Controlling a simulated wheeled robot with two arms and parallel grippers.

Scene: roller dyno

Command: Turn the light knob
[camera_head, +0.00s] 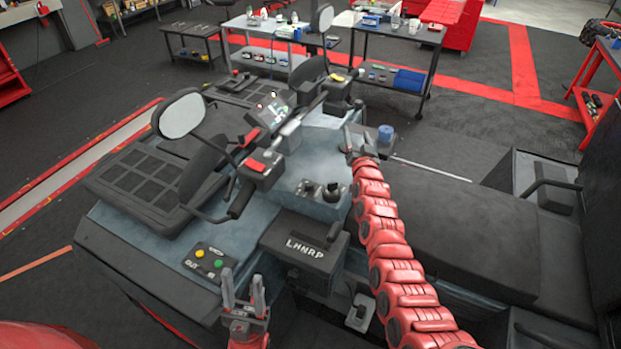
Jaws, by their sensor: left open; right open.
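A black knob (332,191) sits on the grey-blue console, beside smaller dark controls (308,188). I cannot tell for sure which control is the light knob. My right gripper (357,138) is at the end of the red segmented arm, above and to the right of the black knob in the picture, apart from it. It is open with nothing visible in it.
A shift box marked LHNRP (305,246) stands between my grippers. A handlebar with a mirror (179,115) rises at the left. A blue cylinder (386,133) is just right of my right gripper. A black seat (450,205) lies right of my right arm.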

